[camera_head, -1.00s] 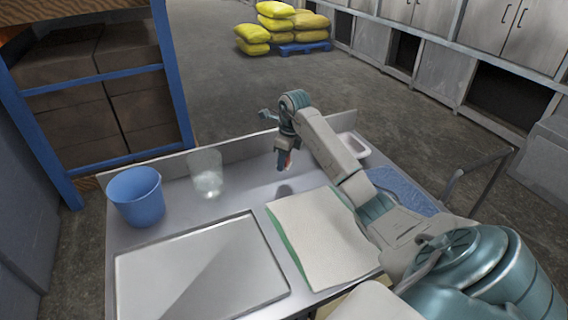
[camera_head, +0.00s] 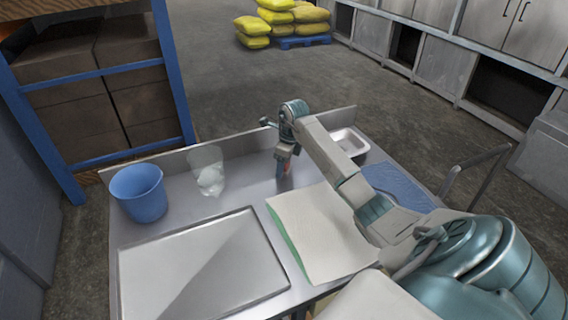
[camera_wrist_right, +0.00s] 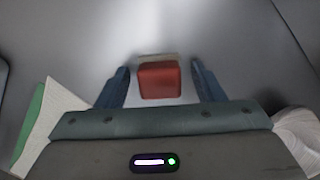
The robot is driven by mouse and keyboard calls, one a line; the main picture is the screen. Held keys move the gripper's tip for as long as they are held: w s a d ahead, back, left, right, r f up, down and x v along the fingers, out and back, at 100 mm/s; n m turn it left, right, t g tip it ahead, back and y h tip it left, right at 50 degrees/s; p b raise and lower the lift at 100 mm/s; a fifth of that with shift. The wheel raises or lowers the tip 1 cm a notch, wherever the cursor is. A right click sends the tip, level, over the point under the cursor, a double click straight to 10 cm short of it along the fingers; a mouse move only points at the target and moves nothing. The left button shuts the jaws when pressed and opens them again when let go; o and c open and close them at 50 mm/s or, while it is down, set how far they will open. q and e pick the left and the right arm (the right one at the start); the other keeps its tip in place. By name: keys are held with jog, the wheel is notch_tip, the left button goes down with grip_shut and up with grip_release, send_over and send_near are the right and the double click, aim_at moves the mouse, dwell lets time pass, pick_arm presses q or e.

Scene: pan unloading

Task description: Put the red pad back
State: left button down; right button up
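A small red pad (camera_wrist_right: 159,80) shows in the right wrist view, with a pale tan strip along its far edge. It lies between the two blue fingers of my right gripper (camera_wrist_right: 161,84), with a narrow gap on each side. In the head view my right gripper (camera_head: 284,172) is low over the grey worktop, between the clear glass and the pale cloth. A bit of red shows at its fingers, and the rest of the pad is hidden there. My left gripper is not in view.
A blue bucket (camera_head: 139,194) and a clear glass (camera_head: 207,171) stand left of my right gripper. A flat grey tray (camera_head: 205,268) lies at the front left. A pale cloth with green underneath (camera_head: 318,232), a blue mat (camera_head: 398,187) and a white-rimmed basin (camera_head: 350,142) are nearby.

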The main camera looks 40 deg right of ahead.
jog(key=shift+r, duration=0.1)
jog(key=shift+r, duration=0.2)
jog(key=r+b, duration=0.1)
jog(key=r, duration=0.3)
jog(key=r+b, duration=0.1)
jog(key=r, duration=0.1)
jog(key=shift+s+d+r+b, duration=0.2)
jog(key=shift+s+d+b, duration=0.1)
jog(key=shift+s+b, duration=0.1)
notch_tip(320, 180, up, 5)
jog(key=p, duration=0.2)
send_over(289, 169)
jog(key=shift+r+p, duration=0.15)
jog(key=shift+p, duration=0.2)
